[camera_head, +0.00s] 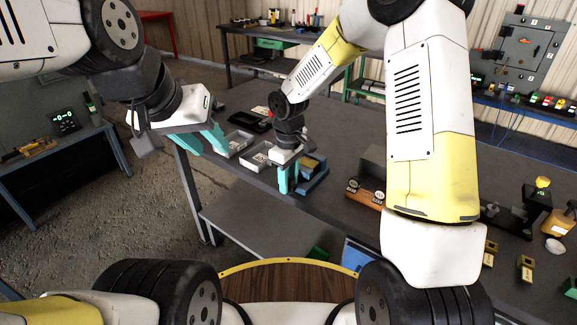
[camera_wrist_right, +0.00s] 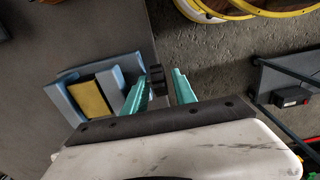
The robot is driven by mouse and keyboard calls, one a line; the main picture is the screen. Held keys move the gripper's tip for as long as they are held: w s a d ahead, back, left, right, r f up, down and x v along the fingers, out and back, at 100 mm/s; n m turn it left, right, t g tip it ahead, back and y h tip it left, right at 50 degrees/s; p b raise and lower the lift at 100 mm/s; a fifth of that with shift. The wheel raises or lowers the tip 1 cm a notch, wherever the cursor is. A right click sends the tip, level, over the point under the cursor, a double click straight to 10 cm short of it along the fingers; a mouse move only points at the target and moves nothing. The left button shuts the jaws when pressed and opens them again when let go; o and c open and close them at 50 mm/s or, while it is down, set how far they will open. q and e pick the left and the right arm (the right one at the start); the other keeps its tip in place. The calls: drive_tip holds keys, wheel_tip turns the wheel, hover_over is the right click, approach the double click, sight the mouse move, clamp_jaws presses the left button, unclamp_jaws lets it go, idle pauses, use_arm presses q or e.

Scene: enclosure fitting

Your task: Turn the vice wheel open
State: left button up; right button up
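The blue vice (camera_wrist_right: 95,88) with a yellow block (camera_wrist_right: 90,99) in it sits at the table's edge; in the head view the vice (camera_head: 316,180) is right of my right gripper. The black vice wheel (camera_wrist_right: 157,76) shows in the right wrist view on the vice's right side. My right gripper (camera_wrist_right: 162,84) has its teal fingers apart, one on each side of the wheel, with a small gap at the right finger; contact at the left finger is unclear. In the head view my right gripper (camera_head: 287,181) hides the wheel. My left gripper (camera_head: 207,144) is open and empty, left of the grey trays.
Grey trays (camera_head: 240,144) lie on the dark table (camera_head: 255,100) between my grippers. A wooden block with round gauges (camera_head: 366,192) and a grey box (camera_head: 374,160) stand right of the vice. Below the table edge is a lower shelf (camera_head: 255,222).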

clamp_jaws()
drive_tip(key=shift+w+a, duration=0.1)
drive_tip(key=g+h, duration=0.1)
drive_tip(key=h, duration=0.1)
drive_tip(key=shift+w+a+g+h, duration=0.15)
drive_tip(key=shift+a+g+h, duration=0.15)
drive_tip(key=shift+g, duration=0.1)
drive_tip(key=shift+w+a+f+g+h, duration=0.1)
drive_tip(key=shift+w+f+g+h, duration=0.05)
drive_tip(key=shift+g+h, duration=1.15)
drive_tip(key=shift+o, duration=1.3)
unclamp_jaws()
